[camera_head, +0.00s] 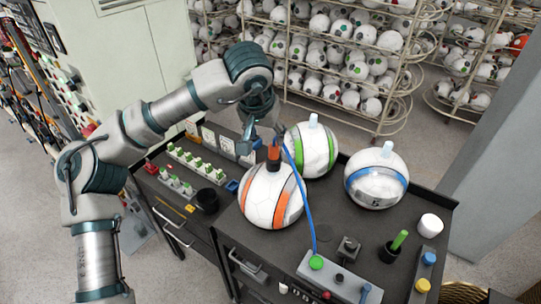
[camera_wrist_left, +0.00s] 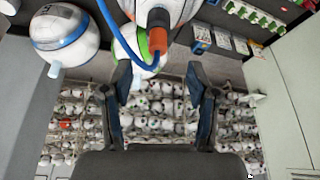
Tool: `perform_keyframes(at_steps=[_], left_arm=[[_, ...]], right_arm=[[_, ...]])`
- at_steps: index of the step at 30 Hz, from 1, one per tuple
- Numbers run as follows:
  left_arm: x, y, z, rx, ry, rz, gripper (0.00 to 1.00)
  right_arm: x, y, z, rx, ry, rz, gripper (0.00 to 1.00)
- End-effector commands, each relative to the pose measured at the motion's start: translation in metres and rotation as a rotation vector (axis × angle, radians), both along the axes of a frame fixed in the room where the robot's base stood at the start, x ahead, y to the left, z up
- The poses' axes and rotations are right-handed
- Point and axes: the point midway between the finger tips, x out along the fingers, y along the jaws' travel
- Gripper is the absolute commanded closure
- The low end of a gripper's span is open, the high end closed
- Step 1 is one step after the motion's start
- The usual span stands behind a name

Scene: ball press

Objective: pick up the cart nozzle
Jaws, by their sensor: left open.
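The cart nozzle (camera_head: 274,155) is a dark piece with an orange part, standing at the top of the orange-striped white ball (camera_head: 262,205). A blue hose (camera_head: 301,190) runs from it down to the cart top. In the left wrist view the nozzle (camera_wrist_left: 158,38) is at the top centre, its orange end pointing down the picture. My left gripper (camera_head: 262,138) is just above and behind the nozzle in the head view. In the left wrist view its fingers (camera_wrist_left: 158,82) are spread wide, with nothing between them; the nozzle lies beyond them. My right gripper is in neither view.
A green-striped ball (camera_head: 312,150) and a blue-striped ball (camera_head: 376,179) stand close by on the dark cart (camera_head: 335,205). A button box (camera_head: 337,280), black cup and white cylinder are at the front. Ball racks (camera_head: 335,65) stand behind; a cabinet (camera_head: 125,50) is at left.

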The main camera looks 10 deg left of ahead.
Motion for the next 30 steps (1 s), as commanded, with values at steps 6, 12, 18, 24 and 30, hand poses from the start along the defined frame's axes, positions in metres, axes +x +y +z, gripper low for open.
perform_keyframes(at_steps=[6,12,18,24,30], left_arm=[[0.018,0.0,-0.039,-0.002,0.004,0.0,0.41],[0.022,0.003,-0.051,-0.005,0.002,0.0,0.41],[0.04,0.002,-0.077,-0.004,0.004,0.001,0.41],[0.047,-0.002,-0.093,-0.005,0.002,0.0,0.41],[0.046,-0.004,-0.093,-0.004,0.0,-0.001,0.43]], right_arm=[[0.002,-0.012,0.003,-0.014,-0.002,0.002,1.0],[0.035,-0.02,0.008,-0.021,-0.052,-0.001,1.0],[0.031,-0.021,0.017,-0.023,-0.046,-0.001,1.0],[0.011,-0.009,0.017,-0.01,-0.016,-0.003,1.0],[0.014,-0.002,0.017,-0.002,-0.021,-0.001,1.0]])
